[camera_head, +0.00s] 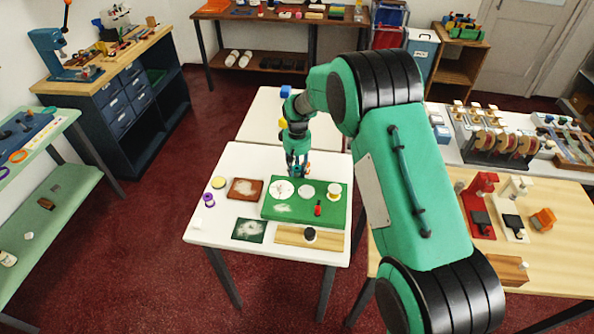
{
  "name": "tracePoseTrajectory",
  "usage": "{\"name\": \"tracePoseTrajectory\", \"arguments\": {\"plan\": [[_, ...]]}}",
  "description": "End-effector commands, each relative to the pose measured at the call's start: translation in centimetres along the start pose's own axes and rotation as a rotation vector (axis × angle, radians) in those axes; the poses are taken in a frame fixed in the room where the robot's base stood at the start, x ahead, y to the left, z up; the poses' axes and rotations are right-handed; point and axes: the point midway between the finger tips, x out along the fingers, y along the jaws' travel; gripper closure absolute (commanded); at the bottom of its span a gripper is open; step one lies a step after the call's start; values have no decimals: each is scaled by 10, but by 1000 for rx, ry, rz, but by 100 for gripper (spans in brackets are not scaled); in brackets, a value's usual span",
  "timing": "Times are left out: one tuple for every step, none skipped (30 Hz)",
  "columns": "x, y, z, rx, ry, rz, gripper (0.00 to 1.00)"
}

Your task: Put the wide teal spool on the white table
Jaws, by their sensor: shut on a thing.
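My gripper (298,170) points down over the far edge of a green board on the near white table (235,160). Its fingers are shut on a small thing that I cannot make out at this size. I cannot pick out a wide teal spool for certain; the teal arm and the fingers hide part of this area. The green board (275,209) has pale round spots, a white-and-yellow round piece (333,190) and a small red piece (318,208) on it. A purple spool-like piece (208,197) stands at the table's left.
A brown tray (245,189), a yellow disc (218,183), a dark green mat (249,230) and a wooden board (290,236) with a black knob (310,234) crowd the near table. Another white table (258,125) adjoins behind. A wooden table (450,270) stands right.

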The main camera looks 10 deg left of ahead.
Motion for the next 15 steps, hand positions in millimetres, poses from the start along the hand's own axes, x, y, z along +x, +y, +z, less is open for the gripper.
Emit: {"name": "tracePoseTrajectory", "arguments": {"plan": [[0,0,0,0,0,0,91],[1,0,0,0,0,0,91],[2,0,0,0,0,0,91],[2,0,0,0,0,0,91],[3,0,0,0,0,0,91],[3,0,0,0,0,0,64],[3,0,0,0,0,0,62],[3,0,0,0,0,0,62],[3,0,0,0,0,0,62],[3,0,0,0,0,0,62],[3,0,0,0,0,0,62],[3,0,0,0,0,0,62],[3,0,0,0,0,0,62],[3,0,0,0,0,0,62],[2,0,0,0,0,0,62]]}}
